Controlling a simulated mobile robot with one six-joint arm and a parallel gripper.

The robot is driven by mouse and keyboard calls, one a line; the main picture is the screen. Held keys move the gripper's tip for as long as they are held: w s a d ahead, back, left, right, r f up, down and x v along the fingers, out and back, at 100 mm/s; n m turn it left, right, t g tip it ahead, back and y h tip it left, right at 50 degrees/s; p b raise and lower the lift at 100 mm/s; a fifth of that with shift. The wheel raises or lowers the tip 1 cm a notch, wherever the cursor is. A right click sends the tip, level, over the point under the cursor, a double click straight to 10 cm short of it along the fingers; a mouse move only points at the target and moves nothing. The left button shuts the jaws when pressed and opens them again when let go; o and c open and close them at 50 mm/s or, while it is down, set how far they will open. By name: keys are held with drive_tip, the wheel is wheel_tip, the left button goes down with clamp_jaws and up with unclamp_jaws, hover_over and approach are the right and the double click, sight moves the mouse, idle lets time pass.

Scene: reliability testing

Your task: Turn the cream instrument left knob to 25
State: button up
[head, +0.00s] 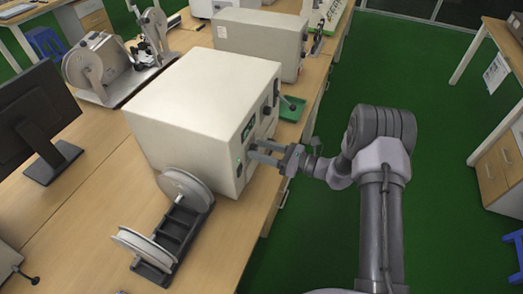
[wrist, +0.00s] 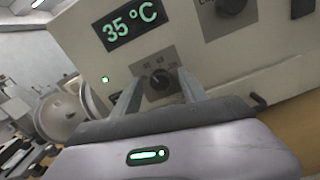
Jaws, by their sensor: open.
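The cream instrument (head: 195,95) is a large box on the wooden bench, its front panel facing right in the head view. In the wrist view its display (wrist: 130,22) reads 35 °C in green. The left knob (wrist: 160,80), dark and round on a grey plate, sits below the display. A second dark knob (wrist: 232,6) is at the upper right. My gripper (head: 262,152) is open in front of the panel. In the wrist view its two fingers (wrist: 158,88) stand on either side of the left knob. I cannot tell whether they touch it.
A reel stand (head: 180,228) stands next to the instrument at the near side. A green tray (head: 291,108) lies on the bench beyond it. A grey-beige box (head: 258,40) stands farther back, and a monitor (head: 35,115) is at left. Green floor (head: 440,90) lies open at right.

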clamp_jaws()
drive_tip(key=n+b, duration=0.1)
drive_tip(key=n, duration=0.1)
drive_tip(key=n+b, duration=0.2)
drive_tip(key=shift+s+f+n, duration=0.1)
drive_tip(key=shift+f+n, duration=0.1)
drive_tip(key=shift+n, duration=0.1)
drive_tip(key=n+b, duration=0.3)
drive_tip(key=n, duration=0.1)
drive_tip(key=shift+b, duration=0.3)
drive_tip(key=shift+r+n, duration=0.1)
drive_tip(key=shift+n, duration=0.2)
unclamp_jaws()
